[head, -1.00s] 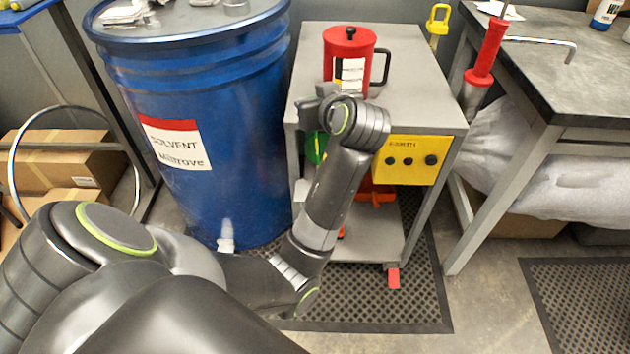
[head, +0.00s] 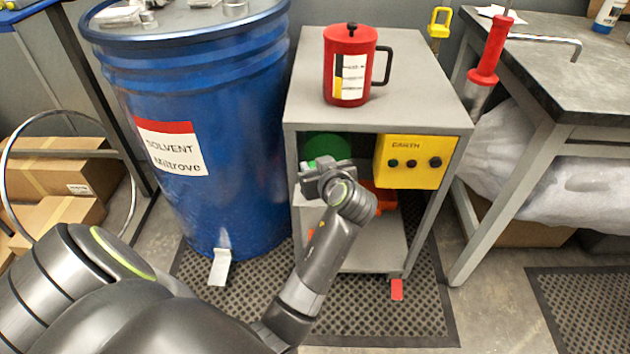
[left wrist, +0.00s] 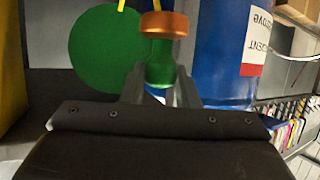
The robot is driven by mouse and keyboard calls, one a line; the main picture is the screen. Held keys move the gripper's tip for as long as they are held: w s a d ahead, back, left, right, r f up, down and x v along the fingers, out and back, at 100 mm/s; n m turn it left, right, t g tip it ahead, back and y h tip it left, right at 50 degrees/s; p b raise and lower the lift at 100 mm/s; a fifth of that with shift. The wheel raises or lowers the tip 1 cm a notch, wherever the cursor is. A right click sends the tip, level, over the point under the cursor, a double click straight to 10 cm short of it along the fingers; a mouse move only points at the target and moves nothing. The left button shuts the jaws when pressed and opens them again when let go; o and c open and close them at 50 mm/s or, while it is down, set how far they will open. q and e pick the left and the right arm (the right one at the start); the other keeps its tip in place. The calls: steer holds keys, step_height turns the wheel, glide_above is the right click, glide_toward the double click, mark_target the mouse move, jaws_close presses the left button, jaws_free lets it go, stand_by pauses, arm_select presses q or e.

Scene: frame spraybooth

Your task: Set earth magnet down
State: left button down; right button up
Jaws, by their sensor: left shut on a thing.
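My left gripper (head: 314,182) is low in front of the grey cart, left of the yellow box marked EARTH (head: 416,161). In the left wrist view, which looks upside down, the gripper (left wrist: 160,84) is shut on a green piece with a copper-coloured end, which I take for the earth magnet (left wrist: 159,52). The copper end points away from the fingers. My right gripper is not in view.
The cart top (head: 425,85) holds a red canister (head: 343,62). A blue solvent drum (head: 215,120) stands close on the left, with a white bracket (head: 219,268) at its foot. An orange object (head: 384,196) lies inside the cart. A workbench (head: 545,62) stands right.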

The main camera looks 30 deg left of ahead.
arm_select(q)
step_height(320, 180, down, 4)
steer(key=shift+r+b, duration=0.1)
steer(key=shift+b, duration=0.35)
steer(key=c, duration=1.1)
jaws_free()
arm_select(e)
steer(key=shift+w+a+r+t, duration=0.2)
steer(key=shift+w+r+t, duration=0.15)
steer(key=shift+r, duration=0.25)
